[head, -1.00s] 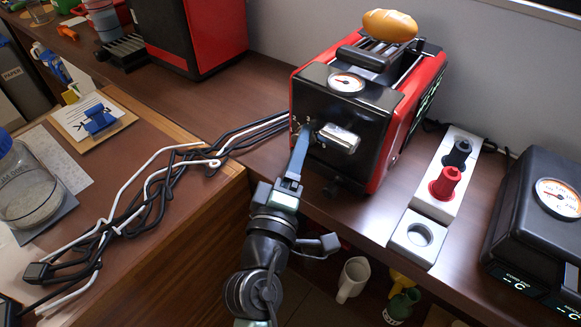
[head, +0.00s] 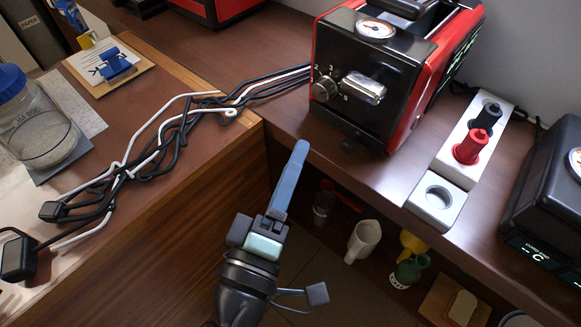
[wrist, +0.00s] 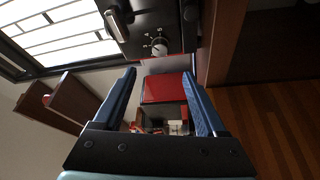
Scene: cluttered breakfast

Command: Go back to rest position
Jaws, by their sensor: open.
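My gripper (head: 291,182) is in front of the counter edge in the head view, apart from the red and black toaster (head: 372,75). In the wrist view my gripper (wrist: 160,85) shows two blue fingers spread wide with nothing between them. The toaster front, with a round knob (head: 325,88) and a silver lever (head: 363,90), stands behind and right of my gripper. The knob also shows beyond the fingertips in the wrist view (wrist: 159,47).
Tangled black and white cables (head: 150,150) lie on the left table, beside a blue-lidded jar (head: 38,125).

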